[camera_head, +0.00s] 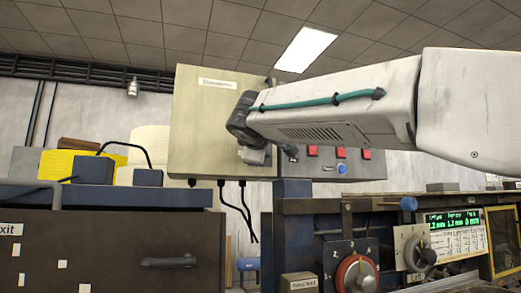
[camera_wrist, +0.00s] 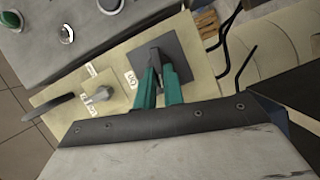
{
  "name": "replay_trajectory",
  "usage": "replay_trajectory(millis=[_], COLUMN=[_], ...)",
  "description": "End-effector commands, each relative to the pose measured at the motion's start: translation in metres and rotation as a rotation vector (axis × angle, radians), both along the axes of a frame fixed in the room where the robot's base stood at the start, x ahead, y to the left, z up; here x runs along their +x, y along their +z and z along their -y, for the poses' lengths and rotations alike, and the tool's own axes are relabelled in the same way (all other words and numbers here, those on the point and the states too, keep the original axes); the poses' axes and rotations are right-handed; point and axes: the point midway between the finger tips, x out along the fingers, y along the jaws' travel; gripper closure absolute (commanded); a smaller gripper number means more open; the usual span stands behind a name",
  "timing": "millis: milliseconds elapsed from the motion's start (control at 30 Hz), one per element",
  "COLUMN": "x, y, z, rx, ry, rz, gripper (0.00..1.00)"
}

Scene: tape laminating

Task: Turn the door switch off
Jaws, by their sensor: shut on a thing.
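In the wrist view, a dark square switch plate (camera_wrist: 174,50) sits on the cream control panel (camera_wrist: 122,62), with an "On" label (camera_wrist: 131,79) beside it. My gripper (camera_wrist: 161,68), with two green fingers, is shut at this plate on a switch lever that is mostly hidden between the fingertips. I cannot tell the lever's position.
A light knob (camera_wrist: 100,95) and a dark handle (camera_wrist: 47,108) are on the same panel. In the head view, red buttons (camera_head: 312,151) show under my arm. A dark cabinet marked "Exit" (camera_head: 100,250) stands left, and a machine with a red-ringed dial (camera_head: 356,274) stands below.

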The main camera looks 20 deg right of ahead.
Motion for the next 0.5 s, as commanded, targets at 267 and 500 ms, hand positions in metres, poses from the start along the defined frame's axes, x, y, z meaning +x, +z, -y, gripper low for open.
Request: replay_trajectory(millis=[267,500], x=[0.0002,0.0002], y=[-0.0034,-0.0042], z=[0.0002,0.0004], rx=[-0.161,-0.224], ry=[-0.002,-0.002], rz=[-0.002,-0.002], gripper=[1.0,1.0])
